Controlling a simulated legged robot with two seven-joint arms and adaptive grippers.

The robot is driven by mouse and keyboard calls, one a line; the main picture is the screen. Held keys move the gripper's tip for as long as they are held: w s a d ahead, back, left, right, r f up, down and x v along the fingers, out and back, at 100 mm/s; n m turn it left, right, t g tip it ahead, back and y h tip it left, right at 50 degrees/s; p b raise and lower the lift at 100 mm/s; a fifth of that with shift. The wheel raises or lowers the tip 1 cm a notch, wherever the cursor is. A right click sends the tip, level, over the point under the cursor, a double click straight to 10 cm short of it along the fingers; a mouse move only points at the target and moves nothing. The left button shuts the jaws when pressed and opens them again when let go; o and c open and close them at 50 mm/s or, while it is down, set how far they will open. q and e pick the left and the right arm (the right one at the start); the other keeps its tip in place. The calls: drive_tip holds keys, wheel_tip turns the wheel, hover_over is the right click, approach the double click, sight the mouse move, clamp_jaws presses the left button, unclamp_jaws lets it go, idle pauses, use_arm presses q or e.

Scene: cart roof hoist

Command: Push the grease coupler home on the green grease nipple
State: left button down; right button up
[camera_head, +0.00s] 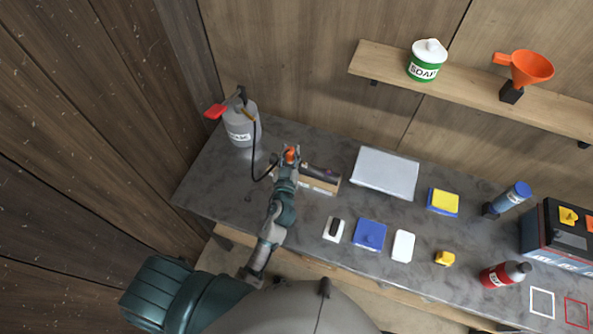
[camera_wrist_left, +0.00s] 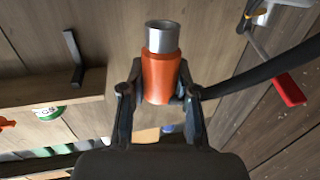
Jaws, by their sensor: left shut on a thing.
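The grease coupler (camera_head: 290,154) is orange with a grey metal sleeve at its tip. My left gripper (camera_head: 286,160) is shut on it at the back of the bench, beside a block with a dark bar. In the left wrist view the coupler's orange body (camera_wrist_left: 160,80) sits between the two fingers (camera_wrist_left: 160,98), and its metal end points away from the gripper. No green nipple can be made out in either view; it may be hidden or too small. My right gripper is not in view.
The grey grease can (camera_head: 240,128) with a red handle stands left, its black hose (camera_head: 254,160) running to the coupler. The wooden block (camera_head: 320,185) is right of the gripper. A silver tray (camera_head: 385,172), blue box (camera_head: 369,234) and red bottle (camera_head: 500,275) lie further right. A shelf (camera_head: 465,87) hangs above.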

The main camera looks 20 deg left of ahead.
use_arm(q)
drive_tip(key=w+a+r+p, duration=0.1)
drive_tip(key=w+a+p, duration=0.1)
drive_tip(key=w+a, duration=0.3)
drive_tip(key=shift+a+r+p, duration=0.2)
drive_tip(key=shift+p, duration=0.15)
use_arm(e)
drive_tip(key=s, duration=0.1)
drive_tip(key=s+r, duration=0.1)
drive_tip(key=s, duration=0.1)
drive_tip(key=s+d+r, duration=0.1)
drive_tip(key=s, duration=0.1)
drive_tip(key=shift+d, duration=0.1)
use_arm(q)
drive_tip(key=shift+d, duration=0.1)
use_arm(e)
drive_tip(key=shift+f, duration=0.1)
use_arm(q)
wheel_tip(320, 180, down, 6)
drive_tip(key=b, duration=0.6)
drive_tip(key=shift+r, duration=0.15)
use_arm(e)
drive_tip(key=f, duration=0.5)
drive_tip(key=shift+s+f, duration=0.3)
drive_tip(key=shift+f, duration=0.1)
use_arm(q)
drive_tip(key=shift+s, duration=0.1)
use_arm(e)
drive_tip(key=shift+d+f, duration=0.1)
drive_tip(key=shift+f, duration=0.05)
